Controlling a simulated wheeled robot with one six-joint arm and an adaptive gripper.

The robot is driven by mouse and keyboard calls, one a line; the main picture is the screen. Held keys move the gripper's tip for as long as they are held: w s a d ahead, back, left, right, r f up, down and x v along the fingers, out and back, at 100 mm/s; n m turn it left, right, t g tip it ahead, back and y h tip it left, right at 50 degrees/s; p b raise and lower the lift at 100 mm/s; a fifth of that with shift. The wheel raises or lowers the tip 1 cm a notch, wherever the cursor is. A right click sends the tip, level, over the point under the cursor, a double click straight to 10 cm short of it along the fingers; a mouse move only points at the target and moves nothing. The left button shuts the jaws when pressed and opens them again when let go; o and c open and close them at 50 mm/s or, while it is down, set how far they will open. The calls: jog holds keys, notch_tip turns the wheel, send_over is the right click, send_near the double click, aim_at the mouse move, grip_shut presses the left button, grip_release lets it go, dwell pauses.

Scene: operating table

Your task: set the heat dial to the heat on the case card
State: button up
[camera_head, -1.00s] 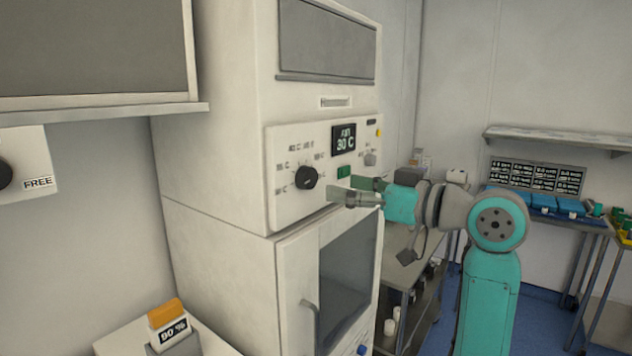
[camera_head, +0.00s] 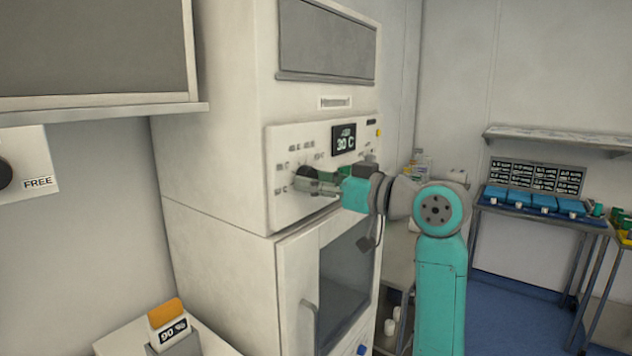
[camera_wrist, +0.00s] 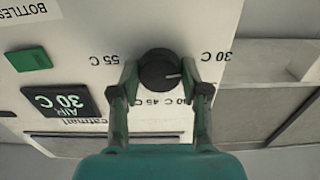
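The black heat dial (camera_head: 304,174) is on the white cabinet's front panel. My gripper (camera_head: 308,184) has reached it and partly covers it. In the wrist view, my gripper (camera_wrist: 160,78) is open, one finger on each side of the dial (camera_wrist: 158,72); I cannot tell if they touch it. This view is upside down. The dial's white mark points right, towards a 30 C label (camera_wrist: 217,57). A 55 C label (camera_wrist: 104,60) is at left. The display (camera_head: 344,140) reads 30 C. An orange-topped card (camera_head: 172,330) at lower left appears to read 90 %.
A green button (camera_wrist: 29,59) is beside the display on the panel. The cabinet door with a handle (camera_head: 310,318) is below. A wall box marked FREE (camera_head: 30,172) is at left. A bench with blue trays (camera_head: 530,200) is at right; blue floor is open there.

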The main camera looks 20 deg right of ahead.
jog(key=c, duration=0.4)
jog(key=shift+m, duration=3.8)
jog(key=o, duration=1.2)
jog(key=shift+c, duration=0.2)
